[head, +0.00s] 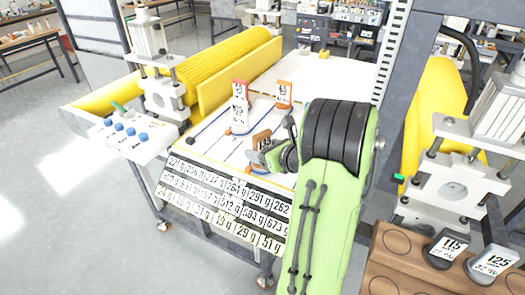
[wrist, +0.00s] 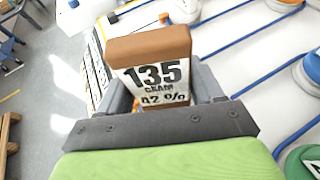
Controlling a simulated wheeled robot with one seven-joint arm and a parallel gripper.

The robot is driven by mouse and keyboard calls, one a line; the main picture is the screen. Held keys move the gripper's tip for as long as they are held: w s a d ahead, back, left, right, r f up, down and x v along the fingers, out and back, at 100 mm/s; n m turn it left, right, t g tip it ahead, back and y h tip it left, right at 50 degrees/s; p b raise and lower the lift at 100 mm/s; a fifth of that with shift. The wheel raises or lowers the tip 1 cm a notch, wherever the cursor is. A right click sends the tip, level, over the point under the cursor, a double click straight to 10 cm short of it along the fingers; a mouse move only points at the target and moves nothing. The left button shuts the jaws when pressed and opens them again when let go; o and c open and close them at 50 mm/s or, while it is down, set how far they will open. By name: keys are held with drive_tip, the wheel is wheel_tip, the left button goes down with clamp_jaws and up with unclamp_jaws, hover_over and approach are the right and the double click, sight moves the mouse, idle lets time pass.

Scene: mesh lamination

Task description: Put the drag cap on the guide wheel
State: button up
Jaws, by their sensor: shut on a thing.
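A brown-topped drag cap with a white label reading "135 GRAM 42 %" (wrist: 155,65) stands between the grey fingers of my gripper (wrist: 162,92). My gripper is shut on it. In the head view the cap (head: 262,138) shows at the tip of my gripper (head: 268,153), over the near part of the white table. I cannot tell its height above the table. The underside of the held cap is hidden.
Other labelled caps, one red-topped (head: 240,90) and one orange-topped (head: 284,93), stand on the white table (head: 330,75). Blue lines run across it. A yellow roller (head: 225,62) lies behind. Dark pieces marked 115 (head: 447,248) and 125 (head: 492,263) sit in a brown rack at right.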

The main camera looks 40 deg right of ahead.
drive_tip(key=shift+f, duration=0.1)
drive_tip(key=o, duration=1.5)
drive_tip(key=shift+c, duration=0.2)
